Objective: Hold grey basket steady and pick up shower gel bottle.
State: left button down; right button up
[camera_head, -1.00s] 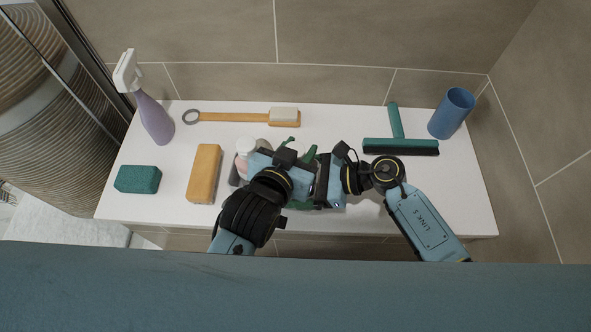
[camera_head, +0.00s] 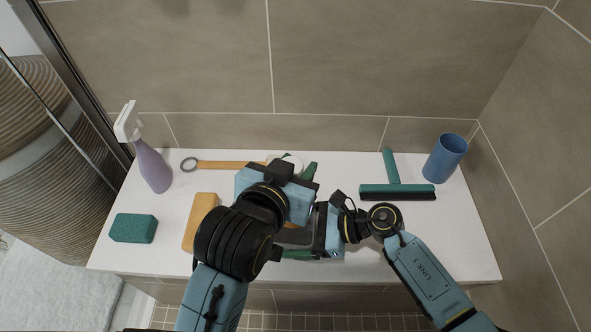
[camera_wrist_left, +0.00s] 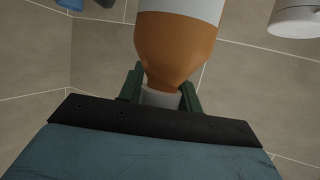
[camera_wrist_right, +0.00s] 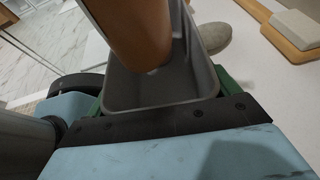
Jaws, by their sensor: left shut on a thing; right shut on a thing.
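The shower gel bottle is orange-brown with a white label and a pale cap; in the left wrist view the bottle (camera_wrist_left: 175,45) fills the centre. My left gripper (camera_head: 299,168) is shut on its cap end, one green finger on each side. In the right wrist view the bottle's lower part (camera_wrist_right: 140,30) shows over the grey basket (camera_wrist_right: 160,93), its end appearing inside the basket's opening; whether it touches the floor is unclear. My right gripper (camera_head: 312,236) is shut on the basket, which stands on the white ledge. The arms mostly hide the basket in the head view.
On the white ledge (camera_head: 455,240) lie a green sponge (camera_head: 133,228), a yellow sponge (camera_head: 200,220), a wooden brush (camera_head: 228,165) and a green squeegee (camera_head: 397,190). A purple spray bottle (camera_head: 153,168) and blue cup (camera_head: 445,158) stand at the ends. Tiled wall closes the back.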

jog(key=o, duration=0.9)
jog(key=shift+c, duration=0.2)
jog(key=v, duration=1.2)
